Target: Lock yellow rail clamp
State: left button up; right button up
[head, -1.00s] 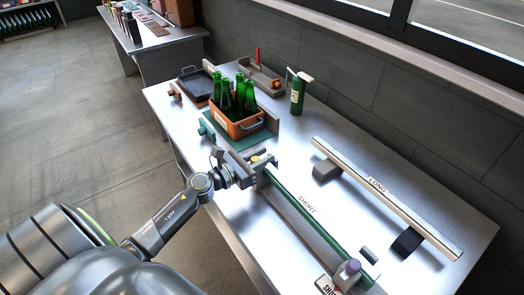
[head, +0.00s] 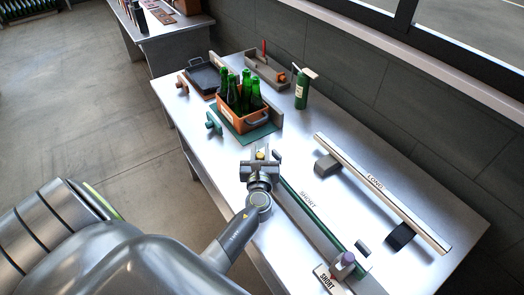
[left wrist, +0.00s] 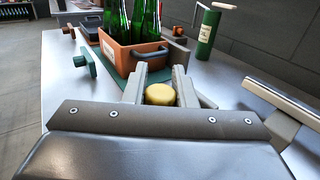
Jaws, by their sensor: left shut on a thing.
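The yellow rail clamp shows as a small round yellow knob (head: 260,155) at the far end of the green SHORT rail (head: 312,218). In the left wrist view the knob (left wrist: 160,94) sits between the two grey fingers. My left gripper (head: 261,162) is shut on the yellow knob, its fingers pointing away toward the crate. The gripper hides the clamp's base and the rail's far end. My right gripper is in neither view.
The LONG rail (head: 385,193) lies to the right.

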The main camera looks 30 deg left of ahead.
pick_arm(q)
jog(key=n+g+y, duration=0.1)
jog(key=g+y, duration=0.1)
jog(key=n+g+y+b, duration=0.1)
jog(key=n+g+y, duration=0.1)
jog(key=n+g+y+b, duration=0.1)
jog(key=n+g, duration=0.1)
jog(key=shift+s+a+y, duration=0.3)
jog(key=shift+s+y, duration=0.05)
jog(key=shift+y, duration=0.05)
jog(key=shift+n, duration=0.3)
jog(key=o, duration=1)
